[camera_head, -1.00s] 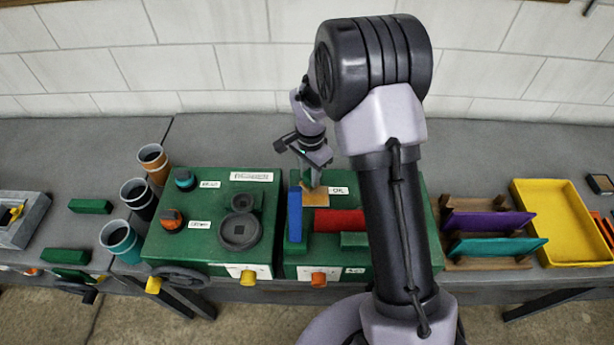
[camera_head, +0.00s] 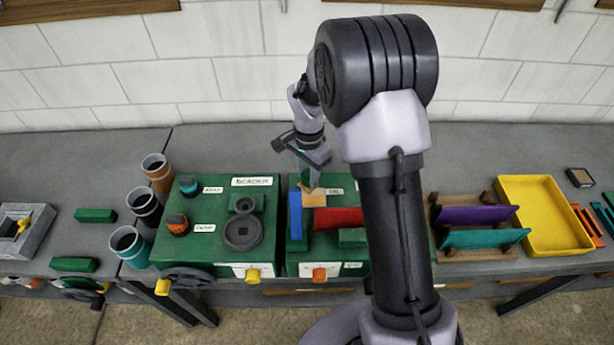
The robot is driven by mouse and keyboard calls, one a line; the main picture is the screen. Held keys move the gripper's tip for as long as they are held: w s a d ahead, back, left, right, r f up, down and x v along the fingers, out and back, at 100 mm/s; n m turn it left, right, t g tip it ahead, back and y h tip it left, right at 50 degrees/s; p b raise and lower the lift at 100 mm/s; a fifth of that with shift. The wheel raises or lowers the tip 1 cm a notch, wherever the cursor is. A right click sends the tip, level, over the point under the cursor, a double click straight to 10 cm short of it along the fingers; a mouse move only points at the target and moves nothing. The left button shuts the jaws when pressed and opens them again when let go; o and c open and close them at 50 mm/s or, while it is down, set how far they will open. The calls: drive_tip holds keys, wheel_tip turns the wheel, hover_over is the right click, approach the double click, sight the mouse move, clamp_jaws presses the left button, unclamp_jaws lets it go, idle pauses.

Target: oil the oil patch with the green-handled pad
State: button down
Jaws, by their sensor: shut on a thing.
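The oil patch is a tan square (camera_head: 316,199) on top of the right green machine, next to a small label that seems to read OIL (camera_head: 335,191). My gripper (camera_head: 308,179) points down just above the back left part of the patch. It is shut on a small greenish thing (camera_head: 308,176), which I take for the handle of the green-handled pad. A tan edge shows beneath it, but I cannot tell whether that is the pad. Whether it touches the patch is also unclear.
A blue block (camera_head: 295,215) and a red block (camera_head: 338,217) stand close to the patch. A green machine labelled BEADER (camera_head: 205,240) is at left, with several cups beside it. A rack with purple and teal plates (camera_head: 485,238) and a yellow tray (camera_head: 552,238) are at right.

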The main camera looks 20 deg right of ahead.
drive_tip(key=shift+r+p, duration=0.45)
drive_tip(key=shift+r, duration=0.5)
drive_tip(key=shift+d, duration=0.1)
